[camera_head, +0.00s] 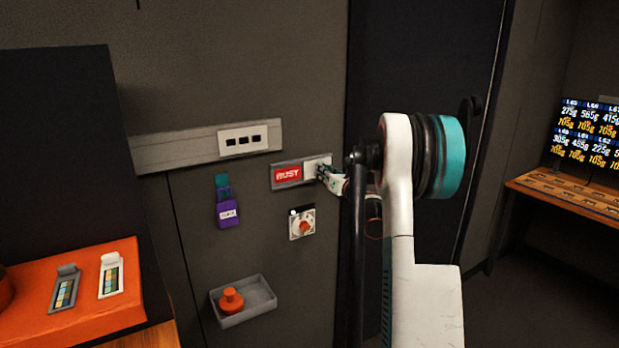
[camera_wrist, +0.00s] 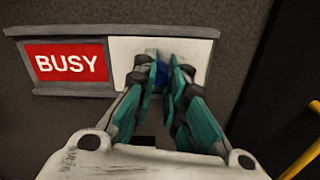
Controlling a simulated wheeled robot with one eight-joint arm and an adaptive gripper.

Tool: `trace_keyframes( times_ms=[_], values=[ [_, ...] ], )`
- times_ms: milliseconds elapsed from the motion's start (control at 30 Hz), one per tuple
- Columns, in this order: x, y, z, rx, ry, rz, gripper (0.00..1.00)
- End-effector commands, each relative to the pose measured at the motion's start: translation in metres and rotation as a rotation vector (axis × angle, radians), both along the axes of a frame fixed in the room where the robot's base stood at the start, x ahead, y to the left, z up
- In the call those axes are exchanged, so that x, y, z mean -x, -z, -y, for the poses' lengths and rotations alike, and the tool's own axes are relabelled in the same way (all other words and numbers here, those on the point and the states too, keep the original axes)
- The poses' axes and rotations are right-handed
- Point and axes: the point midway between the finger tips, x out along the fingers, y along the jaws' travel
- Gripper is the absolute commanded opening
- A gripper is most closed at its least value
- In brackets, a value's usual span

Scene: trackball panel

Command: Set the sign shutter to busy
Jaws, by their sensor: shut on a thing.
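The sign on the wall has a grey frame (camera_wrist: 80,33) with a red BUSY panel (camera_head: 287,174) showing at its left. The white shutter (camera_wrist: 196,50) covers the right part of the sign. In the wrist view the BUSY panel (camera_wrist: 66,64) is fully readable. My gripper (camera_wrist: 161,72) is at the shutter, its teal fingers shut around a small blue knob (camera_wrist: 164,78) on the shutter's face. The fingers hide most of the knob. In the head view my gripper (camera_head: 324,174) reaches the sign's right end from the right.
Below the sign is a square plate with an orange knob (camera_head: 303,224). A purple tag (camera_head: 227,213) hangs at its left, and a grey tray (camera_head: 262,301) with an orange knob is lower. A white socket strip (camera_head: 243,140) is upper left. A dark door (camera_head: 420,60) stands behind my arm.

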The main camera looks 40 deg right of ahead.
Motion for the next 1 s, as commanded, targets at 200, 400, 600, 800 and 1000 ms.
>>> trace_keyframes(
  times_ms=[200,400,600,800,1000],
  values=[
    [0.0015,0.0008,0.0047,0.001,0.001,-0.001,0.0],
    [0.0018,0.0007,0.0053,0.001,0.003,-0.001,0.28],
    [0.0015,0.0003,0.0048,0.0,0.002,0.0,0.35],
    [0.0011,0.0002,0.0039,0.0,0.001,0.0,0.35],
    [0.0036,0.0002,0.0033,0.0,0.001,0.0,0.35]
  ],
)
